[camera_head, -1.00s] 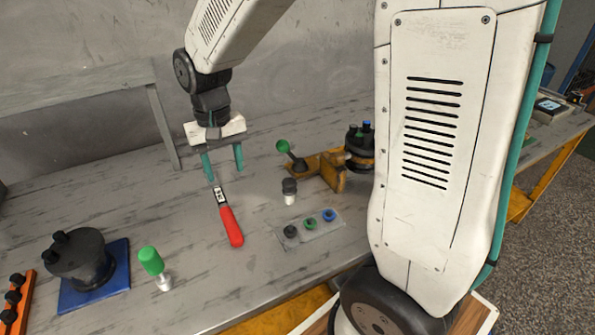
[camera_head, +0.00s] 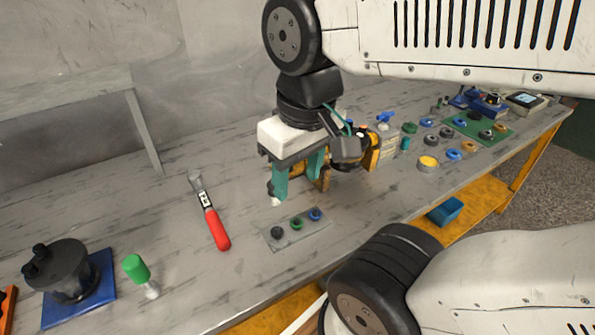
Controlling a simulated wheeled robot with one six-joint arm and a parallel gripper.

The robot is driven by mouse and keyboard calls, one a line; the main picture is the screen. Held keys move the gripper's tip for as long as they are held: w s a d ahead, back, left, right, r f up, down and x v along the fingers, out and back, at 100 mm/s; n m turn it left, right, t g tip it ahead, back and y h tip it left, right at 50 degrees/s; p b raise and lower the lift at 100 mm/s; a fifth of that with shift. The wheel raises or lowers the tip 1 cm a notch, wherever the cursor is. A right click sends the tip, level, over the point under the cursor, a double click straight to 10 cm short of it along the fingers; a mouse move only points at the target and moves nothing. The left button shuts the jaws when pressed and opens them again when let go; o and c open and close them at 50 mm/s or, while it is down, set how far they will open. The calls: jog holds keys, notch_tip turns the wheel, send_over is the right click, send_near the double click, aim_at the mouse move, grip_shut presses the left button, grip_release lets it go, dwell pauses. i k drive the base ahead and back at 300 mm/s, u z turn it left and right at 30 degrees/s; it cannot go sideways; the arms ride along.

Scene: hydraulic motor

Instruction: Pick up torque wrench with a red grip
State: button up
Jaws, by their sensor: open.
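The torque wrench (camera_head: 205,201) lies flat on the grey workbench, left of centre in the head view. Its red grip (camera_head: 218,230) points toward the front and its metal head toward the back. My gripper (camera_head: 297,180) is to the right of the wrench, with its two teal fingers pointing down, apart and empty. It is clear of the wrench, which is fully in sight. A small white-based piece (camera_head: 275,202) shows at the tip of the left finger, mostly hidden; whether they touch I cannot tell.
A grey plate (camera_head: 300,232) with black, green and blue knobs lies right of the wrench. Behind my gripper is an orange fixture (camera_head: 372,150). The bench behind the wrench is clear.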

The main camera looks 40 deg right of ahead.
aim_at(195, 177)
jog(key=z, duration=0.05)
jog(key=k, duration=0.35)
jog(key=z, duration=0.8)
